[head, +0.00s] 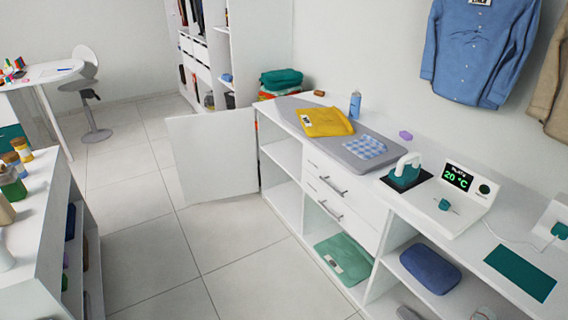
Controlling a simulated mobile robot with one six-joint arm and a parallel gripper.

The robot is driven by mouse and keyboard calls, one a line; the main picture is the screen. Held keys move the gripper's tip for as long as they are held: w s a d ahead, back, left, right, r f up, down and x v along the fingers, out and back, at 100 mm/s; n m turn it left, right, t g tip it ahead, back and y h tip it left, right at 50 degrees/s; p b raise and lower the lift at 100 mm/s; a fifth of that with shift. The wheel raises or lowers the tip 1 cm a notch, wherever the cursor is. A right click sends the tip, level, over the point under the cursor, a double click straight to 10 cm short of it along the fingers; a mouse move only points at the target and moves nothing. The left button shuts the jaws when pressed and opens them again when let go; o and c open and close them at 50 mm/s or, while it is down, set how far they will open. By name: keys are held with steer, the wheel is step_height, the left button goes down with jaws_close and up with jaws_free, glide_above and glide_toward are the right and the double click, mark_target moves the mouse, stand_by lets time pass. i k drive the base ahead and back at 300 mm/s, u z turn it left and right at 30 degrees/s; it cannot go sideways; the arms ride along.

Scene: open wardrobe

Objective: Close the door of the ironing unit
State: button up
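The white ironing unit (342,208) runs along the wall on the right. Its white door (213,153) stands wide open at the unit's far left end, swung out over the floor. The open compartment (282,160) beside it shows a shelf inside. No handle is visible on the side of the door that I see. My gripper is not in view.
A grey ironing pad (343,146) with a yellow cloth (325,121), an iron (404,174) and a control panel (462,190) sit on top. A white shelf counter (38,213) stands left. The tiled floor (175,250) between is clear.

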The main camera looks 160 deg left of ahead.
mark_target(215, 154)
steer(key=i, duration=0.1)
steer(key=z, duration=0.15)
steer(key=k, duration=0.2)
steer(key=z, duration=2.9)
steer(key=i, duration=0.15)
steer(key=z, duration=0.05)
